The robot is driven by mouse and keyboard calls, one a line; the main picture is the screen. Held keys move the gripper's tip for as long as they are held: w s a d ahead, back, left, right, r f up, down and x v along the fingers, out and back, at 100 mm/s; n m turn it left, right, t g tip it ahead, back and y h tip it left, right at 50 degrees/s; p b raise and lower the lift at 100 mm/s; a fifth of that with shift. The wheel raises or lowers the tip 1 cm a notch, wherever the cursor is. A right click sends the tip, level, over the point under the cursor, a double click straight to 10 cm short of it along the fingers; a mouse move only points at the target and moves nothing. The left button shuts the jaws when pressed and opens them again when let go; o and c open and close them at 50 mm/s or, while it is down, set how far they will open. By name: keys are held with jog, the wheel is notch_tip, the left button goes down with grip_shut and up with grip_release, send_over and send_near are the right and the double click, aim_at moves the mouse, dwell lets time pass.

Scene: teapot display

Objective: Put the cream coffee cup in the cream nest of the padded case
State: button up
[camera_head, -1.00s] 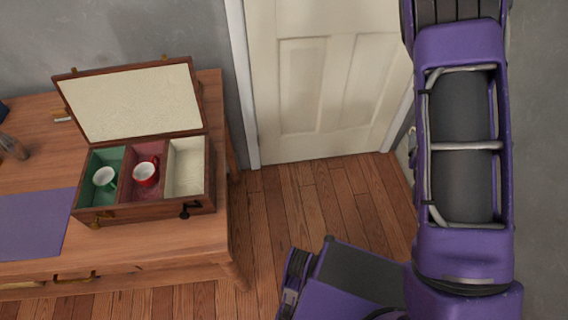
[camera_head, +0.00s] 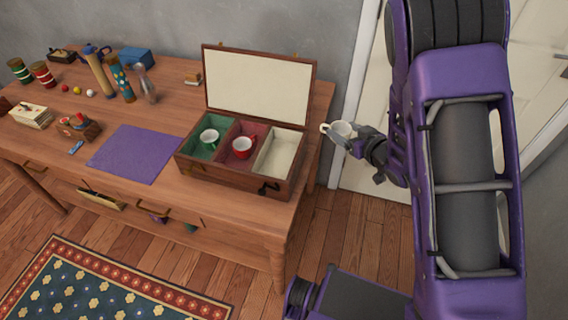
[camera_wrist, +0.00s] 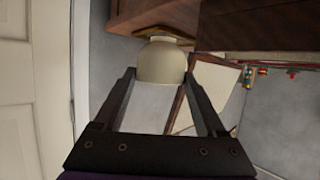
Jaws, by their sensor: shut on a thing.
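The cream coffee cup (camera_head: 342,129) is in my gripper (camera_head: 350,141), to the right of the padded case (camera_head: 232,178) and off the table's right edge. In the wrist view my gripper (camera_wrist: 168,88) is shut on the cup (camera_wrist: 161,62), which lies between the fingertips. The case stands open on the table with its cream-lined lid raised. Its cream nest (camera_head: 276,158), on the right, is empty. The green nest (camera_head: 203,151) holds a white cup (camera_head: 209,138).
A purple mat (camera_head: 137,153) lies left of the case on the wooden table (camera_head: 240,208). Bottles, striped cups and small boxes stand farther left and back. A door (camera_head: 368,90) and wall are behind.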

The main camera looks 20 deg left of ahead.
jog(key=s+a+r+n+g+y, duration=0.2)
jog(key=s+a+n+g, duration=0.25)
jog(key=a, duration=0.25)
jog(key=s+a+r+n+g+y, duration=0.2)
jog(key=s+a+r+n+g, duration=0.1)
jog(key=s+a+n+g, duration=0.25)
jog(key=shift+g, duration=0.3)
jog(key=f, duration=0.3)
jog(key=a+f+b, duration=0.1)
jog(key=f, duration=0.2)
jog(key=w+f+b, duration=0.1)
jog(key=f, duration=0.3)
jog(key=shift+w+a, duration=0.1)
jog(key=shift+a, duration=0.1)
jog(key=shift+f, duration=0.25)
jog(key=o, duration=1.3)
jog(key=shift+r, duration=0.1)
